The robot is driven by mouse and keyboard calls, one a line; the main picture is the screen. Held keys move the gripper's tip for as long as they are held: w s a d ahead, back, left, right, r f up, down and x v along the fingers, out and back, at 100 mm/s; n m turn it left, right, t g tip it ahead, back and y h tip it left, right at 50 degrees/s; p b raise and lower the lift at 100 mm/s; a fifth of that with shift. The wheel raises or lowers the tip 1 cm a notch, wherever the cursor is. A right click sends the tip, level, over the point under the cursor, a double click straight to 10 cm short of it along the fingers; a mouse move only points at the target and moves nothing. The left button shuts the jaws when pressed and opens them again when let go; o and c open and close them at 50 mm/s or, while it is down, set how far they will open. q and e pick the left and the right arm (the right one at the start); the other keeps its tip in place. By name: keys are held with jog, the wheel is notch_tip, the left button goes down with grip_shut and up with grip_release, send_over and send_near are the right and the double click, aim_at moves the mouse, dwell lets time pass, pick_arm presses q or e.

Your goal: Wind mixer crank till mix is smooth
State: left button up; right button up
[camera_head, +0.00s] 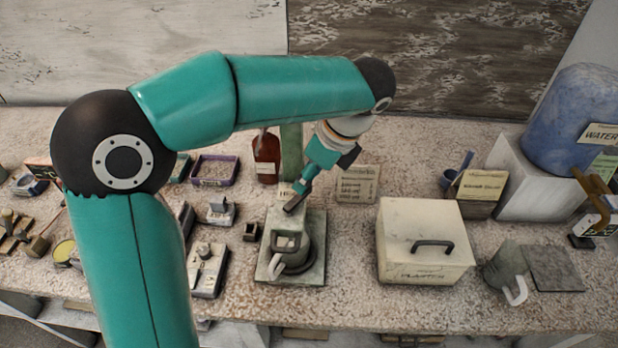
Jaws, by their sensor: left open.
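My left arm arches in from the left, and my left gripper (296,203) points down at the mixer's top, just above the jug. Its jaws are open, seen nearly edge-on. I cannot make out the crank, and I cannot tell whether the gripper touches the mixer. The mix inside the jug is not visible. My right gripper is out of view.
A cream plaster box (423,222) with a dark handle stands right of the mixer. A second jug (503,268), a grey slab (555,267) and a blue water container (572,115) are farther right. A brown bottle (266,157) stands behind; small moulds (208,268) lie left.

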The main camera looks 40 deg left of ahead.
pick_arm(q)
jog(key=shift+x, duration=0.75)
grip_shut()
jog(key=shift+a+r+n+g+p, duration=0.3)
jog(key=shift+a+n+p, duration=0.1)
jog(key=shift+n+p, duration=0.45)
jog(key=shift+a+f+n+g+p, duration=0.15)
jog(key=shift+a+n+g+p, duration=0.2)
jog(key=shift+n, duration=0.3)
grip_release()
